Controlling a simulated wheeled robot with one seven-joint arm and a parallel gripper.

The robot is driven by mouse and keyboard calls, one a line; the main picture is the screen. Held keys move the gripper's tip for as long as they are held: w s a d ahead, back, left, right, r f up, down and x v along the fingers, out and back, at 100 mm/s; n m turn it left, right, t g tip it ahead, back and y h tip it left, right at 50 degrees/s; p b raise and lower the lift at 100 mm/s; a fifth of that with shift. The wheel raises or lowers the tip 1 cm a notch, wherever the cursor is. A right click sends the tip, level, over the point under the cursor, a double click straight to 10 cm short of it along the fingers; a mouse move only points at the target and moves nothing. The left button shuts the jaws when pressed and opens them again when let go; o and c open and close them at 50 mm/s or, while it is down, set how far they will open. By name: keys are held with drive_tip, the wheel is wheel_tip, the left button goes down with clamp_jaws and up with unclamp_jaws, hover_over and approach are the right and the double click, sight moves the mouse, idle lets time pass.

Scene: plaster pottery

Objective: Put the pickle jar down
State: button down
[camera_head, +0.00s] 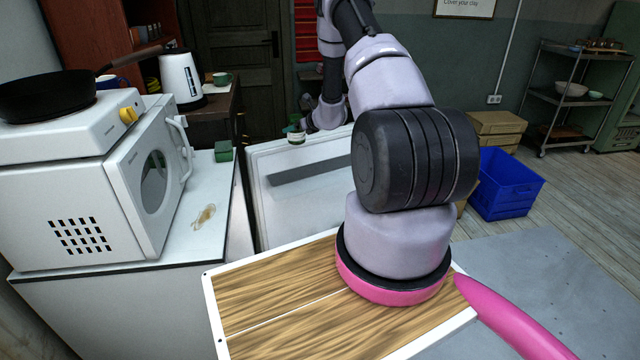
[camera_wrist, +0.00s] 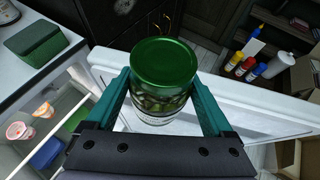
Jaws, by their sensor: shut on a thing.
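The pickle jar (camera_wrist: 163,95) has a green lid and clear sides showing green contents, with a pale label low down. It is upright in the wrist view. My gripper (camera_wrist: 162,84) has a teal finger on each side of the jar and is shut on it. In the head view the jar (camera_head: 296,132) is small, at the end of my arm, above the far edge of a white open door panel (camera_head: 268,225). What is directly beneath the jar is hidden.
A counter (camera_head: 215,235) at left holds a microwave (camera_head: 150,165) and a small green box (camera_head: 223,151). Lit shelves with small cups (camera_wrist: 42,108) lie at left in the wrist view. Several bottles (camera_wrist: 247,66) stand farther back. A blue bin (camera_head: 503,185) stands right.

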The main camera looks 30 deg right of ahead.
drive_tip(key=shift+w+d+f, duration=0.25)
drive_tip(key=shift+d+f, duration=0.6)
drive_tip(key=shift+f, duration=2.85)
drive_tip(key=shift+w+d+f, duration=0.3)
drive_tip(key=shift+d+f, duration=0.55)
drive_tip(key=shift+f, duration=2.85)
drive_tip(key=shift+w+d+f, duration=0.25)
drive_tip(key=shift+d+f, duration=0.6)
drive_tip(key=shift+f, duration=2.85)
drive_tip(key=shift+f, duration=0.15)
unclamp_jaws()
